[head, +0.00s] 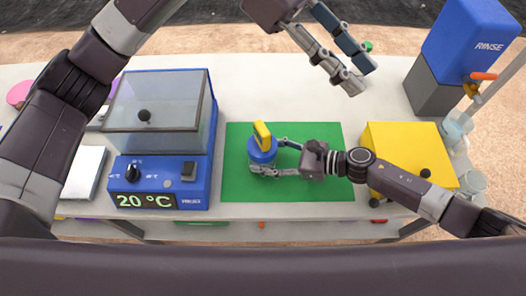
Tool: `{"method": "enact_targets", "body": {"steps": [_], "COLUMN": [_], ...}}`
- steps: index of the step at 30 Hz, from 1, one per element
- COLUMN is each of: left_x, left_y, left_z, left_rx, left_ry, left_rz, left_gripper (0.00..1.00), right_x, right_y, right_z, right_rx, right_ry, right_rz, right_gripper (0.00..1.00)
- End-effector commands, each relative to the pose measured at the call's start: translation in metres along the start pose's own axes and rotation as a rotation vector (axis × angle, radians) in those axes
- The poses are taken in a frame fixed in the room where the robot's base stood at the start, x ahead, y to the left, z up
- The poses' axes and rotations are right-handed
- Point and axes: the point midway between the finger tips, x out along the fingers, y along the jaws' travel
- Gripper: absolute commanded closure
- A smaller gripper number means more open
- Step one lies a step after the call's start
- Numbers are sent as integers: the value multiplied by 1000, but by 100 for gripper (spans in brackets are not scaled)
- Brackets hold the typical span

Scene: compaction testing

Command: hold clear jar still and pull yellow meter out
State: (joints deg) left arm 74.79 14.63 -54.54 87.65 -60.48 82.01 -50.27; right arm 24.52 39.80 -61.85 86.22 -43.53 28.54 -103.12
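The clear jar (260,168) stands upright on the green mat (325,190), with a blue part (261,152) around its top. The yellow meter (262,135) sticks up from the top of the jar. My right gripper (267,155) comes from the right, with one finger across the near side of the jar and the other at its far side; it looks shut on the jar. My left gripper (359,78) is up and to the right of the jar, with its fingers apart and nothing between them. The meter's lower part is hidden.
A blue machine (183,182) reading 20 °C, with a clear cover, stands left of the mat. A yellow box (400,140) is on the right, under my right arm. A blue RINSE dispenser (470,40) and glass vessels (473,182) stand further right.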

Motion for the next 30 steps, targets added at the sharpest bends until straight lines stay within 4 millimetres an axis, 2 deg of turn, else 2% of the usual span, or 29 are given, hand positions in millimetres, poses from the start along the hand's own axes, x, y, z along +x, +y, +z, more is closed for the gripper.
{"method": "enact_targets", "body": {"steps": [2, 5, 6, 9, 12, 16, 20, 26, 30], "left_x": [11, 10, 6, -12, -31, -50, -58, -49, -38], "left_y": [-4, -8, -8, -10, -12, -12, -13, -14, -15], "left_z": [-35, -84, -102, -141, -168, -188, -197, -213, -231], "left_rx": [109, 237, 283, 374, 435, 478, 494, 494, 493], "left_ry": [197, 435, 524, 713, 852, 961, 1003, 1004, 1003], "left_rz": [-27, -80, -106, -173, -234, -288, -314, -318, -318], "left_gripper": [70, 70, 70, 70, 70, 70, 70, 70, 70], "right_x": [0, 0, 0, 0, 0, 0, 0, 0, 0], "right_y": [-2, -2, -1, -1, -1, -1, -1, -1, -1], "right_z": [0, 0, 0, 0, 0, 0, 0, 0, 0], "right_rx": [-1, -1, -1, -1, -1, -1, 0, 0, 0], "right_ry": [0, 0, 0, 0, 0, 0, 0, 0, 0], "right_rz": [-3, -3, -3, -3, -3, -2, -2, -2, -2], "right_gripper": [74, 74, 74, 74, 74, 74, 74, 74, 74]}}
